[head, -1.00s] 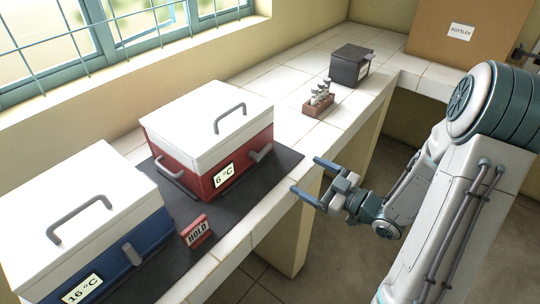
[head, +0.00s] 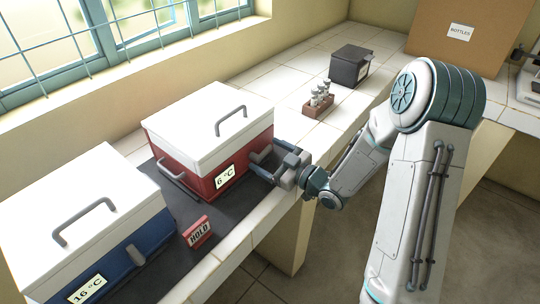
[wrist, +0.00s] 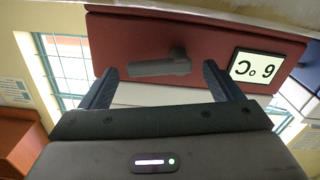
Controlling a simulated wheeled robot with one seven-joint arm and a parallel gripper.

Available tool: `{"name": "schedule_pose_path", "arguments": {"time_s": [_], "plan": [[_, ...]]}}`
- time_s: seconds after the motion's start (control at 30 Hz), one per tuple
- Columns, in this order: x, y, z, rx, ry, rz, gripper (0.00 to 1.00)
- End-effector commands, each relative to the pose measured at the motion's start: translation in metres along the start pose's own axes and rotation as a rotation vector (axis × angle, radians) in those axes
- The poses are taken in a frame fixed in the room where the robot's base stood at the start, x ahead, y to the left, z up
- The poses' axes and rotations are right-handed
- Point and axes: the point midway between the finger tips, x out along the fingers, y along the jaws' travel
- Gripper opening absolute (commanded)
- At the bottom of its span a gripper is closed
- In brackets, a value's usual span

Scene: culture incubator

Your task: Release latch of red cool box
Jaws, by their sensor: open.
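The red cool box (head: 195,163) has a white lid (head: 205,122) that sits closed, with a grey handle on top and a 6 °C label on its front. In the wrist view, its grey latch (wrist: 158,67) lies roughly level across the red front (wrist: 225,45). My gripper (head: 262,165) is at the right part of that front, with its fingers open. In the wrist view, the two fingertips stand either side of the latch, and nothing is gripped. I cannot tell whether a finger touches it. In the head view, my gripper hides the latch.
A blue cool box (head: 95,215) labelled 16 °C stands at the left on the same dark mat (head: 185,200). A vial rack (head: 318,107) and dark box (head: 350,67) stand farther back.

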Motion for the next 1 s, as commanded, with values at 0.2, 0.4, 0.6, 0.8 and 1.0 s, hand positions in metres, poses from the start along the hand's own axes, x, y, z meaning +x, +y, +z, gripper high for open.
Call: {"name": "schedule_pose_path", "arguments": {"time_s": [0.2,0.4,0.6,0.8,1.0], "plan": [[-0.0002,0.0001,0.0001,0.000,0.000,0.000,0.69],[-0.0003,0.0000,0.0001,0.000,0.000,0.000,0.41],[-0.0005,0.0003,0.0031,0.089,0.000,0.000,0.41],[-0.0005,0.0006,0.0053,0.206,-0.001,0.000,0.41],[-0.0004,0.0004,0.0055,0.220,-0.002,-0.001,0.41]]}}
